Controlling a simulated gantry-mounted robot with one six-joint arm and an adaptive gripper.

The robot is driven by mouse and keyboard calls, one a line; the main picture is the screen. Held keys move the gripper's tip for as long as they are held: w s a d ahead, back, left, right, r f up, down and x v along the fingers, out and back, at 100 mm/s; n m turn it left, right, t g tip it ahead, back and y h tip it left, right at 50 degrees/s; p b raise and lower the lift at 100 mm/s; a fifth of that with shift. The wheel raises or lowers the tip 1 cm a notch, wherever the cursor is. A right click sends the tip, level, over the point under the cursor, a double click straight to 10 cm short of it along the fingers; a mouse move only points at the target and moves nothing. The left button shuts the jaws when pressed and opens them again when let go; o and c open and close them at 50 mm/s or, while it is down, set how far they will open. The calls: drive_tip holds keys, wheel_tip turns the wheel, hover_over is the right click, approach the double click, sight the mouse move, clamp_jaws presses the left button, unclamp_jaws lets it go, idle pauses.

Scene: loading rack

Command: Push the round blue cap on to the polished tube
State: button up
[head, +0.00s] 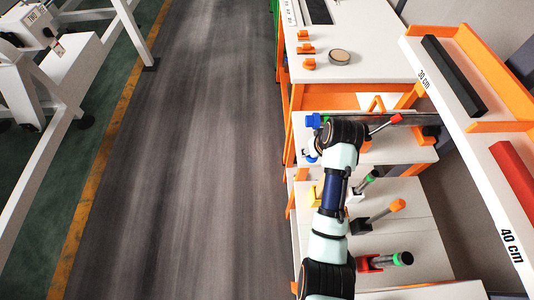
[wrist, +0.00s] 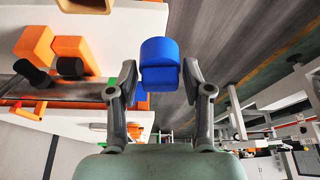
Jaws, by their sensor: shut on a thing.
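The blue cap (wrist: 158,52) is between the two fingers of my gripper (wrist: 159,78) in the wrist view, with both fingertips against its sides. In the head view, a blue piece (head: 313,120) shows just left of my wrist. The polished tube (wrist: 70,91) lies level at the left of the wrist view and runs behind my left finger. In the head view the tube (head: 375,117) extends right from behind my wrist. My finger hides the tube's near end, so I cannot tell whether cap and tube touch.
Orange blocks (wrist: 33,42) and black round pieces stand beside the tube in the wrist view. In the head view, a red-handled clamp (head: 384,124) is by the tube, and several coloured-handled clamps (head: 384,213) stand on lower shelves. The floor (head: 200,150) to the left is clear.

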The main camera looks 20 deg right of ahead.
wheel_tip(320, 180, up, 3)
drive_tip(key=m+p, duration=0.2)
drive_tip(key=p, duration=0.1)
hover_over(375, 173)
drive_tip(key=shift+s+r, duration=0.1)
drive_tip(key=shift+r, duration=0.05)
drive_tip(key=shift+h, duration=0.3)
wheel_tip(375, 173, down, 5)
drive_tip(key=b, duration=0.6)
drive_tip(key=shift+f+p, duration=0.4)
drive_tip(key=shift+f, duration=0.05)
idle(1.4)
drive_tip(key=o, duration=0.9)
drive_tip(key=shift+c, duration=0.2)
drive_tip(key=v, duration=1.2)
drive_tip(key=shift+r, duration=0.3)
drive_tip(key=shift+d, duration=0.15)
